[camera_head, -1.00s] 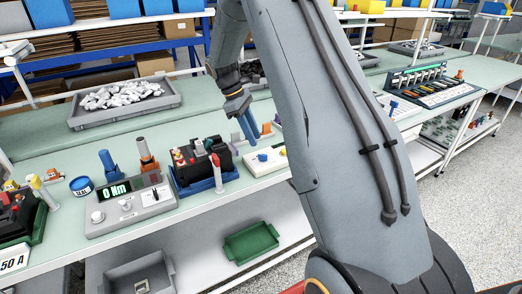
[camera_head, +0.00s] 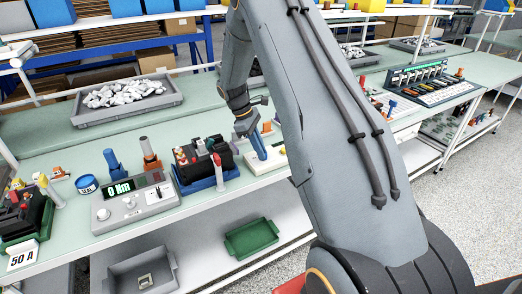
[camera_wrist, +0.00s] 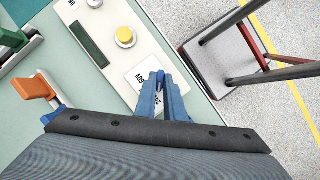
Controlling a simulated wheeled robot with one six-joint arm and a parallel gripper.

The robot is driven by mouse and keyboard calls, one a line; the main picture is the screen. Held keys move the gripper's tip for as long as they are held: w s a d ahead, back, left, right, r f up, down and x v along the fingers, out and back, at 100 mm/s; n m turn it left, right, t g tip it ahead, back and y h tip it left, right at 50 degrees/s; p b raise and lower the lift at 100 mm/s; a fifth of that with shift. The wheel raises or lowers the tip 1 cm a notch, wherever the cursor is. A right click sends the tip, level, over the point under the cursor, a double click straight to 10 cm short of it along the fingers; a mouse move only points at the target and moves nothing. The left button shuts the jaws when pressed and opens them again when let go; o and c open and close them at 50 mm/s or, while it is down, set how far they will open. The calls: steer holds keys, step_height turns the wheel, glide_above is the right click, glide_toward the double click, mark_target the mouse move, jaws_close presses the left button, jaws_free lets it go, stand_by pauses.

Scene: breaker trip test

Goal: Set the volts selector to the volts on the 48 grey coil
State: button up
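My gripper (camera_head: 260,156) has blue fingers and points down over a low white panel box (camera_head: 277,160) on the bench. In the wrist view, my gripper (camera_wrist: 161,82) is at a small blue knob (camera_wrist: 160,77) beside a white printed label (camera_wrist: 141,80) on the box (camera_wrist: 115,77). The fingertips are close together around the knob, but whether they grip it is unclear. The box also carries a yellow knob (camera_wrist: 125,37) and a dark display strip (camera_wrist: 88,44). I cannot read any selector marks, and cannot identify the 48 grey coil.
A grey tester (camera_head: 135,203) reading "0 Nm" and a black breaker in a blue holder (camera_head: 206,165) stand left of the box. A "50 A" card (camera_head: 23,256) is at far left. An orange-handled part (camera_wrist: 36,88) lies near my gripper. A parts tray (camera_head: 125,98) is behind.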

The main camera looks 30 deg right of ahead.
steer(key=shift+m, duration=0.3)
jaws_close()
steer(key=m+g+y+b, duration=0.1)
steer(key=m+b, duration=0.2)
steer(key=shift+w+d+f, duration=0.1)
steer(key=shift+w, duration=0.05)
steer(key=m+y+b, duration=0.1)
steer(key=m, duration=0.1)
steer(key=m+b, duration=0.1)
steer(key=m, duration=0.2)
steer(key=shift+d+y, duration=0.15)
steer(key=shift+y, duration=0.25)
steer(key=o, duration=0.7)
jaws_free()
steer(key=shift+r, duration=0.2)
